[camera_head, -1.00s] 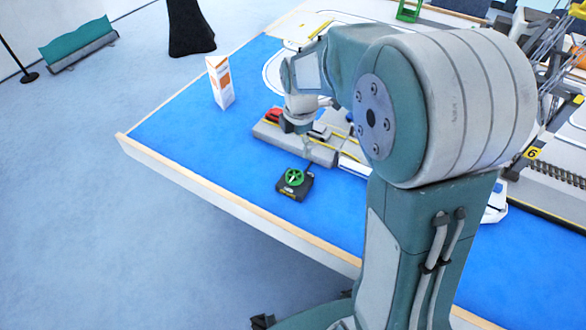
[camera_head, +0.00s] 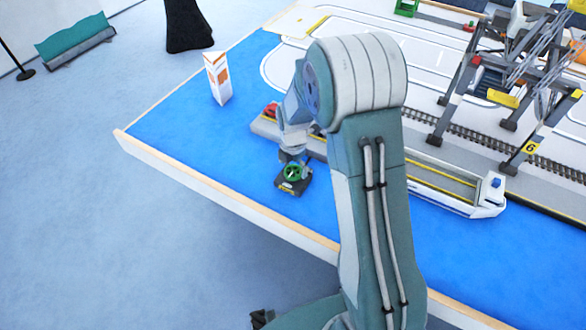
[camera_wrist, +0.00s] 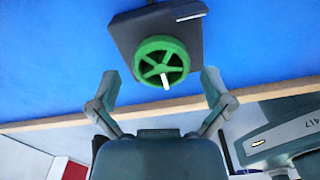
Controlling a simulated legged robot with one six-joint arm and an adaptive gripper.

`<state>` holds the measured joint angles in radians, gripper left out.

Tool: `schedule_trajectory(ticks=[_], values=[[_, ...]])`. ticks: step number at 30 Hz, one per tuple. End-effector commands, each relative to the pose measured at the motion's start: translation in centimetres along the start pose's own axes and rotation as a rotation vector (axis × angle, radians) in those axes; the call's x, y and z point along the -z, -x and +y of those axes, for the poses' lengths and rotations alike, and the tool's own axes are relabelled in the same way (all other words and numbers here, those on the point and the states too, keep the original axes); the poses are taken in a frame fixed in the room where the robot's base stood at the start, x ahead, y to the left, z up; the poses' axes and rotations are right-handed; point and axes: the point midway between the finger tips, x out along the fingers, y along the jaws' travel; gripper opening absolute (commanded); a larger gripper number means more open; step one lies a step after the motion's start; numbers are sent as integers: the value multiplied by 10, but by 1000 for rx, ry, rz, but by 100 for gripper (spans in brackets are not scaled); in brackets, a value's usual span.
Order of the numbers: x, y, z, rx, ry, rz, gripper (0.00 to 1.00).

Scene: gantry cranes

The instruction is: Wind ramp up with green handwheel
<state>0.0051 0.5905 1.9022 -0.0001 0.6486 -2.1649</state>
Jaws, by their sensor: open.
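The green handwheel (camera_wrist: 161,62) is a spoked wheel with a light peg, mounted on a dark box (camera_wrist: 190,35) on the blue surface. In the head view the handwheel (camera_head: 292,171) sits on its box (camera_head: 291,187) near the table's front edge. My gripper (camera_wrist: 160,85) is open, with its two fingers apart on the left and right of the wheel's near side in the wrist view. The ramp is mostly hidden behind my arm.
A white and orange carton (camera_head: 219,79) stands to the left on the blue surface. A grey quay with a red car (camera_head: 271,110) lies behind the handwheel. A white ship (camera_head: 487,203) and a crane numbered 6 (camera_head: 531,147) are to the right.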

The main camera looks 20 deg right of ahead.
Motion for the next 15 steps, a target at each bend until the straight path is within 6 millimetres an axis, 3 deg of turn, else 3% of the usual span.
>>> schedule_trajectory(ticks=[11, 12, 15], values=[[0, -10, 0, 0, 0, 0, 100], [0, -10, 0, 0, 0, 0, 96], [0, -10, 0, 0, 0, 0, 51]])
